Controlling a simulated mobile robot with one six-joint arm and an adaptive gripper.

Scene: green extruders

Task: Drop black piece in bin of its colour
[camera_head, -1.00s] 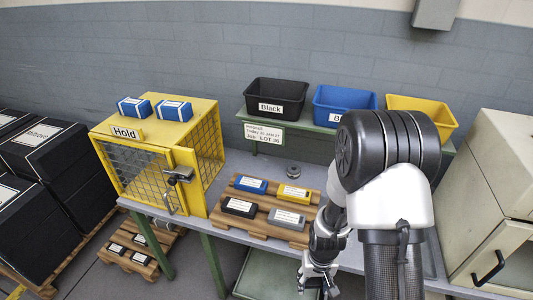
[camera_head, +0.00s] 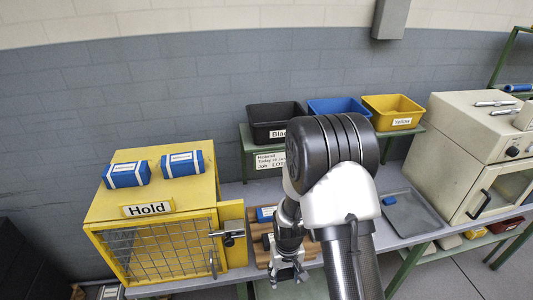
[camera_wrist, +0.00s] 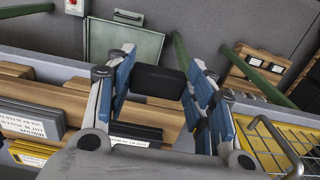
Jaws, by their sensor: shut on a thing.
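My gripper (camera_head: 288,274) hangs over the front of the bench, right of the yellow Hold cage. In the wrist view the blue-padded fingers (camera_wrist: 160,68) are shut on a black piece (camera_wrist: 158,80), seen between them. The black bin (camera_head: 274,114) stands on the green rack behind the bench, left of the blue bin (camera_head: 338,106) and the yellow bin (camera_head: 393,110). My arm covers part of its label and the lower front of the blue bin.
The yellow Hold cage (camera_head: 165,208) stands at left with two blue boxes on top. The wooden pallet (camera_head: 262,256) is mostly hidden behind my arm; a blue piece (camera_head: 265,213) shows on it. A grey tray (camera_head: 412,216) and a cream cabinet (camera_head: 480,150) are at right.

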